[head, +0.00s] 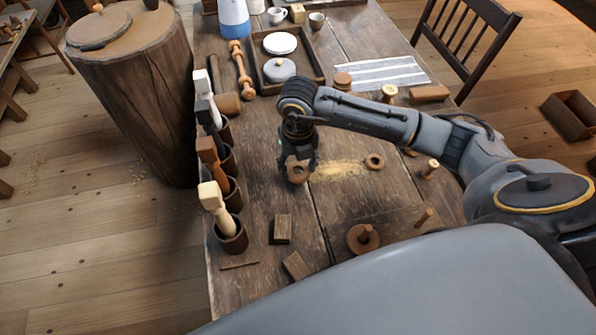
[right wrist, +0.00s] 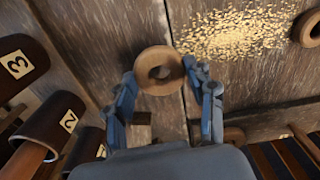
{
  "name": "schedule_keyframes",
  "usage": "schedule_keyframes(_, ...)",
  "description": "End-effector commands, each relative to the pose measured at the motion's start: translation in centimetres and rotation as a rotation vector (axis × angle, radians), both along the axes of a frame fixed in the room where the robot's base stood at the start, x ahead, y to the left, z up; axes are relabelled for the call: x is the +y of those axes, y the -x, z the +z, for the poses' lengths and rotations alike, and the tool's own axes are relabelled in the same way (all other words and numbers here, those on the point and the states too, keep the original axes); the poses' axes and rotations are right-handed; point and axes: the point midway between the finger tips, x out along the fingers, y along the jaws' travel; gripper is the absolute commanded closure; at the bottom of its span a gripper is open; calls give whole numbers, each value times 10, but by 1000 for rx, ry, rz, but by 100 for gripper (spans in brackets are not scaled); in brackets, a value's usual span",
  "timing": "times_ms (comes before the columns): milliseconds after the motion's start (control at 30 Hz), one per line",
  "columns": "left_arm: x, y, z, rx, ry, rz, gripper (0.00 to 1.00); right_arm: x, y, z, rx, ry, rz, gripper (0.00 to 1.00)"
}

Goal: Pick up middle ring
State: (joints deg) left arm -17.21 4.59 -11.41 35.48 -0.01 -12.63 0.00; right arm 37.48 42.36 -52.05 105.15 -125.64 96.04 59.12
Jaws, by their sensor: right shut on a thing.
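A brown wooden ring (head: 297,178) is between the fingers of my right gripper (head: 298,163), low over the dark plank table. In the right wrist view the ring (right wrist: 145,70) is held by its outer sides between both fingertips, its hole facing the camera. Whether it still touches the table I cannot tell. A second, smaller-looking wooden ring (head: 368,161) lies on the table to the right, past some sawdust; its edge shows in the right wrist view (right wrist: 303,27). My left gripper is not seen.
A row of dark cups with mallets (head: 229,240) lines the table's left edge. Small wooden blocks (head: 283,229) lie nearby. Sawdust (head: 338,171) lies right of the gripper. A tray (head: 262,80) and striped cloth (head: 375,73) are farther back. A turned peg (head: 430,168) stands right.

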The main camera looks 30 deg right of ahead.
Motion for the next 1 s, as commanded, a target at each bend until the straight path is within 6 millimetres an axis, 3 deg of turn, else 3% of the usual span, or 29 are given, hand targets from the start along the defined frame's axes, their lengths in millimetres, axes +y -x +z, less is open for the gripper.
schedule_keyframes(233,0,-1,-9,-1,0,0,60,-13,47,55,-4,3,3,66)
schedule_keyframes(533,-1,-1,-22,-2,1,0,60,-29,112,83,1,4,1,66)
schedule_keyframes(733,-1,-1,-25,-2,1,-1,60,-34,132,94,3,3,0,66)
schedule_keyframes(1000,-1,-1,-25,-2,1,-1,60,-34,136,96,2,1,-1,66)
